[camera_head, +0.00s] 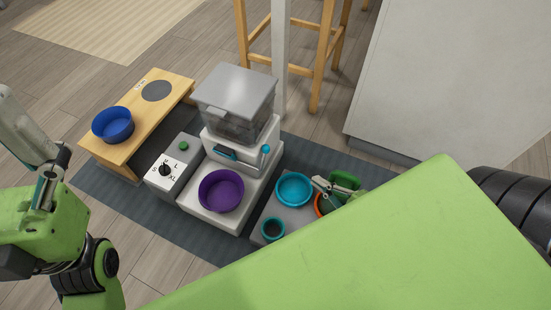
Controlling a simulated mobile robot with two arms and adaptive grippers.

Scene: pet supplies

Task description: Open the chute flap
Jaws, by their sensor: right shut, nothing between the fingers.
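The food dispenser (232,92) is a white machine with a grey lidded hopper. Its chute flap (224,153) is a small blue piece on the front, and it looks closed, though it is small in view. A lever with a teal knob (265,149) is beside it on the right. A purple bowl (221,190) stands below the flap on the dispenser base. My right gripper (317,184) is shut and empty, to the right of the dispenser and above the bowls there. My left gripper (43,190) is partly in view at the far left, away from the dispenser; its fingers are unclear.
A dial box (168,175) with a green button stands left of the dispenser. A wooden stand (145,125) holds a blue bowl (113,124). On the right, a grey tray (292,216) carries a teal bowl (294,189), a small teal cup (273,228) and an orange-rimmed bowl (322,204).

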